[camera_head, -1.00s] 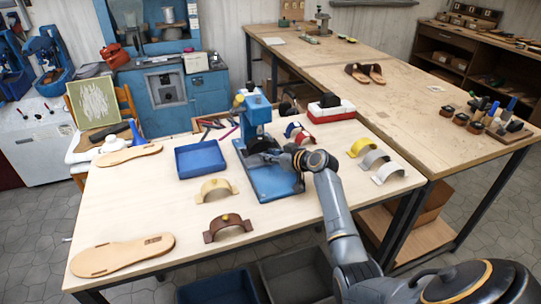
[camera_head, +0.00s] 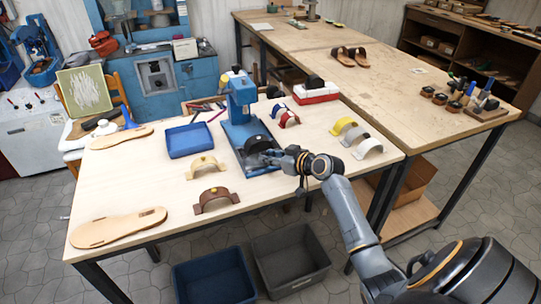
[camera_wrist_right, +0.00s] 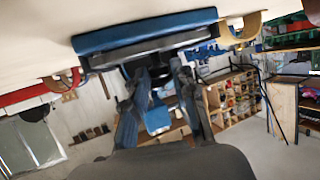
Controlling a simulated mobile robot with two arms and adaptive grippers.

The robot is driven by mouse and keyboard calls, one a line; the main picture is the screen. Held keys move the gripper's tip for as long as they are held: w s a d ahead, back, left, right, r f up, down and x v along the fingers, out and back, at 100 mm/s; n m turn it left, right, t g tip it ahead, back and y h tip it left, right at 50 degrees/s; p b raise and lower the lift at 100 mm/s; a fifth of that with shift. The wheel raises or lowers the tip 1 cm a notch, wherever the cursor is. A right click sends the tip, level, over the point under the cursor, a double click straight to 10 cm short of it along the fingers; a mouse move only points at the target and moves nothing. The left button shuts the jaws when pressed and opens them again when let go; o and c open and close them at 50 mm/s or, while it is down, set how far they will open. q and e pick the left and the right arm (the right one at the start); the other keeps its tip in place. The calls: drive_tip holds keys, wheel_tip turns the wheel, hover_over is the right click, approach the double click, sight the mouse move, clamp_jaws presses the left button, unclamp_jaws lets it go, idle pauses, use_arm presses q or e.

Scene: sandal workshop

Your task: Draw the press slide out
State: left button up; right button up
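The blue press (camera_head: 240,98) stands on its blue base near the middle of the table. The press slide, with a dark rounded block (camera_head: 258,142) on it, sits in front of the press column, out toward the near side. My right gripper (camera_head: 274,156) is at the front end of the slide and looks shut on it; the arm partly hides the contact. In the right wrist view, my two fingers (camera_wrist_right: 160,80) stand on either side of a dark part below the blue base (camera_wrist_right: 145,30). My left gripper is not in view.
A blue tray (camera_head: 195,140) lies left of the press. Tan (camera_head: 205,167) and brown (camera_head: 216,200) straps lie in front of it, and yellow, grey and white straps (camera_head: 355,136) lie to the right. Blue (camera_head: 214,279) and grey (camera_head: 291,260) bins stand below the near edge.

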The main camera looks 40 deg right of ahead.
drive_tip(key=shift+o, duration=1.1)
drive_tip(key=shift+s+r, duration=0.1)
drive_tip(key=shift+s, duration=0.05)
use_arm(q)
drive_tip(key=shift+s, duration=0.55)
use_arm(e)
drive_tip(key=v, duration=1.1)
drive_tip(key=shift+s, duration=0.35)
